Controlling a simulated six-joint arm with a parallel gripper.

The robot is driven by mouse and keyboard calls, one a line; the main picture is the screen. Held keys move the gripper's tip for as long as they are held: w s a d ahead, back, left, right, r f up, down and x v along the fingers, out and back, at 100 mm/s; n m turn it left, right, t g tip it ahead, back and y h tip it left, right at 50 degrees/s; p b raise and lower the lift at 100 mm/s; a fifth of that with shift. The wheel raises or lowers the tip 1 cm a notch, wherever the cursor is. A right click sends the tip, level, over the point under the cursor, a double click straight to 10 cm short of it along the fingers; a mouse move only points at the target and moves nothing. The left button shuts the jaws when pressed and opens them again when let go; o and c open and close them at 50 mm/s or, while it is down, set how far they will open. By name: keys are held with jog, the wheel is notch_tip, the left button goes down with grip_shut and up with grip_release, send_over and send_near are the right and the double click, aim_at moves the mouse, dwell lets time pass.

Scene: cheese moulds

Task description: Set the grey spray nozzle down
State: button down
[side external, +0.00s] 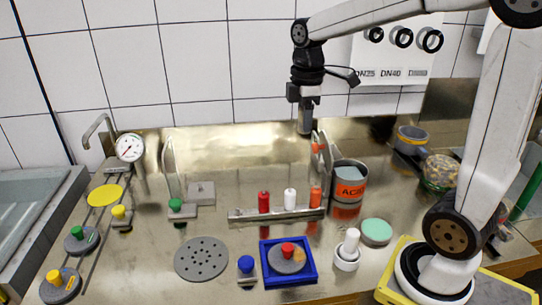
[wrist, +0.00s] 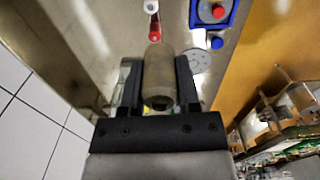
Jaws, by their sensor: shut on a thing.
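My gripper (side external: 304,101) is shut on the grey spray nozzle (side external: 304,122), a short, roughly upright cylinder. It holds the nozzle in the air in front of the tiled wall, above the back of the steel worktop (side external: 225,190). In the wrist view the nozzle (wrist: 159,70) sits between the two dark fingers of my gripper (wrist: 158,82), pointing away from the camera. The nozzle's lower end is clear of the bench in the side view.
A rail (side external: 245,215) with red, white and orange handles lies below. An ACID tin (side external: 348,191) stands to its right. A blue tray (side external: 266,268), a perforated grey disc (side external: 201,258) and a pale green disc (side external: 376,231) lie in front. Bare steel shows left of the rail.

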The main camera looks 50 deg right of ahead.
jog(key=s+d+m, duration=0.2)
jog(key=d+m, duration=0.1)
jog(key=d, duration=0.8)
jog(key=m, duration=0.3)
send_over(347, 182)
jog(key=w+d, duration=0.2)
jog(key=d, duration=0.3)
notch_tip(347, 182, down, 16)
jog(key=r, duration=0.1)
jog(key=shift+s+a+f, duration=0.1)
jog(key=shift+s+f, duration=0.1)
jog(key=shift+f, duration=0.45)
jog(key=shift+f, duration=3.1)
jog(key=shift+f, duration=0.1)
jog(key=shift+f, duration=1.75)
jog(key=shift+f, duration=0.1)
